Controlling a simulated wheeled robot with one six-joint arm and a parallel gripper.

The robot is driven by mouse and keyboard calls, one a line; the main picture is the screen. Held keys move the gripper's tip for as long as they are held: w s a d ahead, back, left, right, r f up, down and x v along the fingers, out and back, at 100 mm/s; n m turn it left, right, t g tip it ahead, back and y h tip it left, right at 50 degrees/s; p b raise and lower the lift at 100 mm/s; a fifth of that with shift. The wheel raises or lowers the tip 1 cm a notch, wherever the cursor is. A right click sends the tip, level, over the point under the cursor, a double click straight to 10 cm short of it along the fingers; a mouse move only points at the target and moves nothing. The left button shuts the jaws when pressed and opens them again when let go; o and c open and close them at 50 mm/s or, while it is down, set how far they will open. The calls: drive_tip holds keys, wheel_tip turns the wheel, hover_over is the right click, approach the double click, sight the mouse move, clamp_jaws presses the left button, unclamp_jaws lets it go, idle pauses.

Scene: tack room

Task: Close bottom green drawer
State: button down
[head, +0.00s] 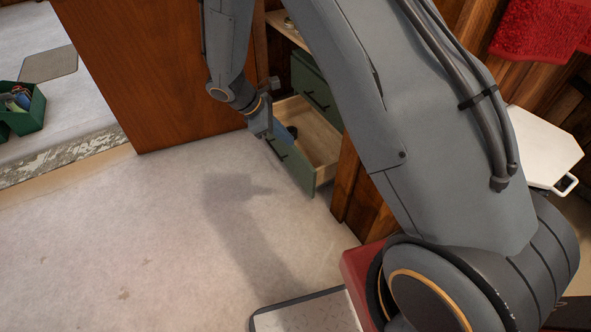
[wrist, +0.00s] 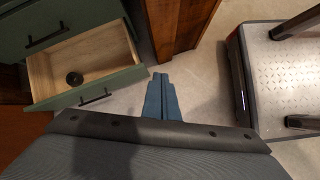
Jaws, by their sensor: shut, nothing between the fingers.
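The bottom green drawer (head: 302,177) stands pulled out of its cabinet, with its pale wooden inside showing.
A brown wooden panel (head: 150,70) stands left of the drawer, and a wooden post (wrist: 182,22) is close on its other side. A green crate (head: 30,112) with items sits far left. A white tray (head: 545,150) is at the right. The pale floor before the drawer is clear.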

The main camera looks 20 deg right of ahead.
drive_tip(key=w+a+f+n+t+h+b, duration=0.1)
drive_tip(key=w+f+n+b, duration=0.2)
drive_tip(key=f, duration=0.4)
drive_tip(key=w+a+f+n+t+h+b, duration=0.1)
drive_tip(key=w+a+f+b, duration=0.1)
drive_tip(key=w+f+b, duration=0.3)
drive_tip(key=w+a+f+n+h+b, duration=0.1)
drive_tip(key=w+f+n+b, duration=0.15)
drive_tip(key=f, duration=0.55)
drive_tip(key=b, duration=0.3)
approach(303, 163)
wheel_tip(303, 163, down, 3)
drive_tip(key=shift+m, duration=0.35)
drive_tip(key=shift+w+d+f+b, duration=0.1)
drive_tip(key=shift+d+b, duration=0.3)
drive_tip(key=shift+d, duration=0.65)
drive_tip(key=shift+w+d+f+b, duration=0.15)
drive_tip(key=shift+d+b, duration=0.2)
drive_tip(key=shift+d, duration=0.7)
drive_tip(key=shift+d, duration=0.1)
